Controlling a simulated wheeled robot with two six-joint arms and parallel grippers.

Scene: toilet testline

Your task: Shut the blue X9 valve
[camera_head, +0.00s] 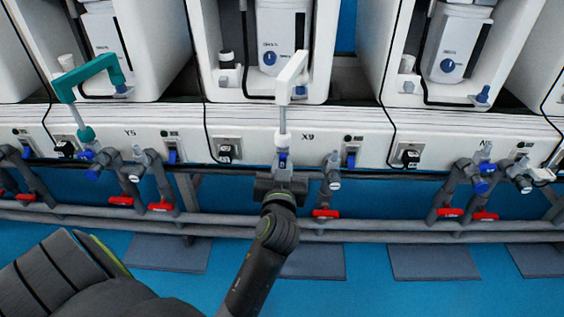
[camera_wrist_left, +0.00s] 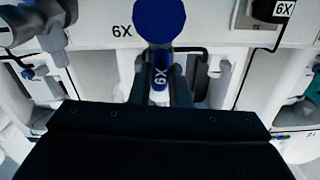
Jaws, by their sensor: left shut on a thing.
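The blue X9 valve (camera_wrist_left: 160,77) shows close up in the left wrist view, with its label upside down. A round blue part (camera_wrist_left: 160,20) shows just above it there. In the head view a bit of blue valve (camera_head: 283,158) shows below the X9 label, at the foot of a white upright fitting. My left gripper (camera_head: 282,178) reaches up to it from below and hides most of it. In the left wrist view the two fingers (camera_wrist_left: 161,88) stand on either side of the blue valve, shut on it. The valve's exact angle is hard to tell. My right gripper is not in view.
Grey pipes (camera_head: 230,228) with several red-handled valves (camera_head: 325,213) run along the front. A teal fitting (camera_head: 88,78) stands at the left near label Y6. Black plugs (camera_head: 227,152) sit in sockets on the white panel. The blue floor (camera_head: 370,298) below is mostly clear, with grey mats.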

